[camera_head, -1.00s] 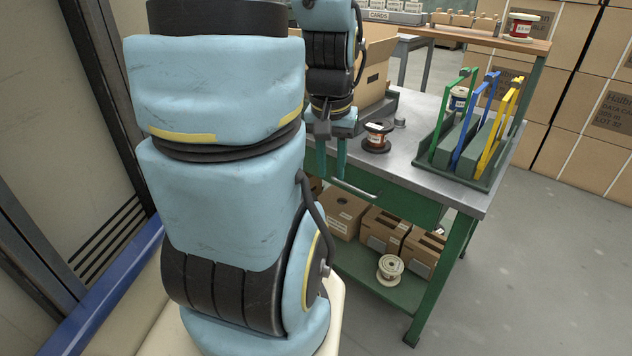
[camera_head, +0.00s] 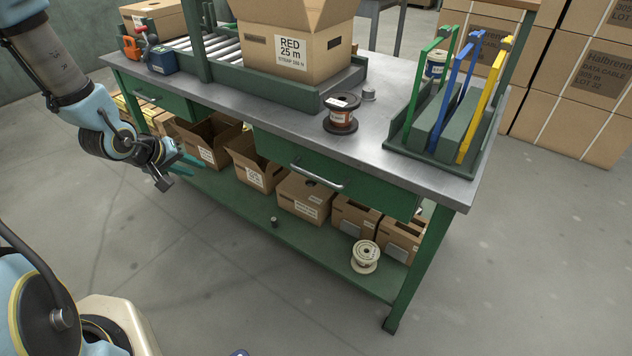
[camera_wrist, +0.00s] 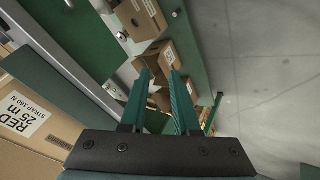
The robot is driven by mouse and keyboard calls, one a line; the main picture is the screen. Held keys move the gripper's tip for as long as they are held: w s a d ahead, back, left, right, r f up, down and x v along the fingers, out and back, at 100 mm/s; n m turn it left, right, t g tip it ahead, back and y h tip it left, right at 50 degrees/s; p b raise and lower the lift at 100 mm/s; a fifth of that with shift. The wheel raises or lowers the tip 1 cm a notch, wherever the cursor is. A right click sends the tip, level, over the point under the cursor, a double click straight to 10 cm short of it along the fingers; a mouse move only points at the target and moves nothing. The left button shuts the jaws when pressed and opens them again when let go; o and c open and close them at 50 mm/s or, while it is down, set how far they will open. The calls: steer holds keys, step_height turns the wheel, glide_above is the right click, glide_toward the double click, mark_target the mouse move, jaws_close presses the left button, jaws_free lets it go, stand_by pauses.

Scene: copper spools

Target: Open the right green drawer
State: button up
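The right green drawer (camera_head: 375,188) is under the right part of the workbench top and looks shut. Its silver bar handle (camera_head: 318,178) is on its front. My gripper (camera_head: 192,163) is in front of the bench, well left of that handle and apart from it. In the wrist view my gripper (camera_wrist: 158,75) has its two teal fingers apart with nothing between them. A green panel (camera_wrist: 85,40) at upper left there may be the drawer front. The left green drawer (camera_head: 165,97) also looks shut.
Cardboard boxes (camera_head: 303,198) and a white spool (camera_head: 365,256) stand on the lower shelf (camera_head: 225,200). A box marked RED (camera_head: 270,55), a dark-flanged spool (camera_head: 341,114) and a rack with coloured frames (camera_head: 445,150) are on top. The floor in front is clear.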

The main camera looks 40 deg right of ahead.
steer(key=s+d+f+g+h+b, duration=0.15)
steer(key=s+d+f+h, duration=0.3)
steer(key=d, duration=0.45)
steer(key=n+g+h, duration=0.2)
steer(key=g+h, duration=0.3)
glide_toward(317, 175)
steer(key=shift+t+y, duration=0.25)
steer(key=shift+y, duration=0.1)
steer(key=p+x, duration=0.1)
steer(key=x, duration=0.9)
steer(key=shift+s+d+p, duration=0.1)
steer(key=shift+d+p, duration=0.05)
steer(key=shift+p, duration=0.15)
jaws_close()
